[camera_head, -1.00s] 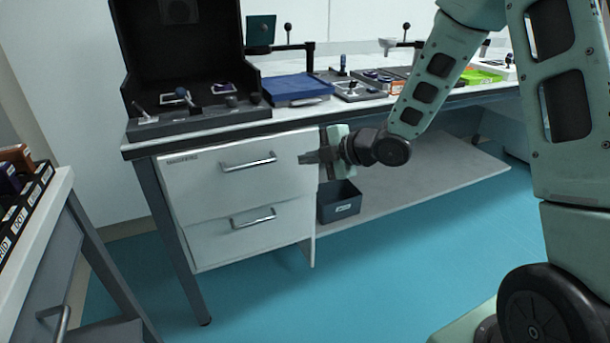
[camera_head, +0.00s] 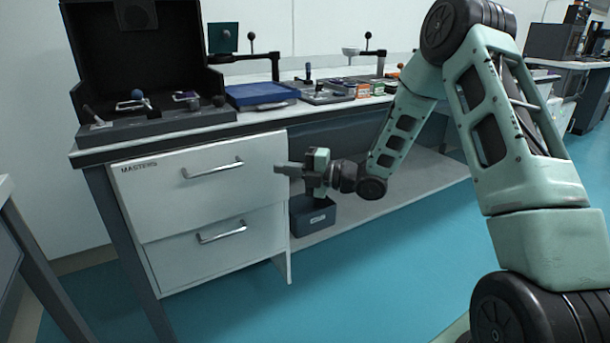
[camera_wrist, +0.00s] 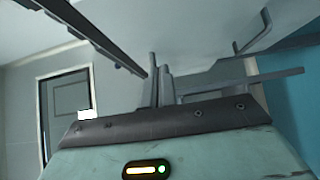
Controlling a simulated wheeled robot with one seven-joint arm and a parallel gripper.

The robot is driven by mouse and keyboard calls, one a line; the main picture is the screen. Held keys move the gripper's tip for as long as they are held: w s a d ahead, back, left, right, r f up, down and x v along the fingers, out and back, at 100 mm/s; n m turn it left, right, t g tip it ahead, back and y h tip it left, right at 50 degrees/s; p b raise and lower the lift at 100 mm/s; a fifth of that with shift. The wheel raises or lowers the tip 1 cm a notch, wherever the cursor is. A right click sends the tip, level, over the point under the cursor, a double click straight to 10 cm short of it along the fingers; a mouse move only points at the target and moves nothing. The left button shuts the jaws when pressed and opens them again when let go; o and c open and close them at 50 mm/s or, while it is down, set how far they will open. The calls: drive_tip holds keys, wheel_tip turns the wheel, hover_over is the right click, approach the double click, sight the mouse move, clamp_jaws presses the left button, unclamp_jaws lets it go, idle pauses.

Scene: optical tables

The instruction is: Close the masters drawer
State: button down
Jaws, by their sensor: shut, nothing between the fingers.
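The masters drawer (camera_head: 205,205) is the upper white drawer under the left end of the table, with a "MASTERS" label and a bar handle (camera_head: 213,170).
A dark open case (camera_head: 150,125) and a blue tray (camera_head: 262,93) stand on the table above. A dark bin (camera_head: 312,218) sits on the low shelf just right of the drawers, below my gripper. The blue floor (camera_head: 390,275) in front is clear.

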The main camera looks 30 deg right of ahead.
sight(258, 160)
drive_tip(key=w, duration=0.2)
drive_tip(key=w+a+b, duration=0.1)
drive_tip(key=w, duration=0.1)
drive_tip(key=shift+w, duration=0.5)
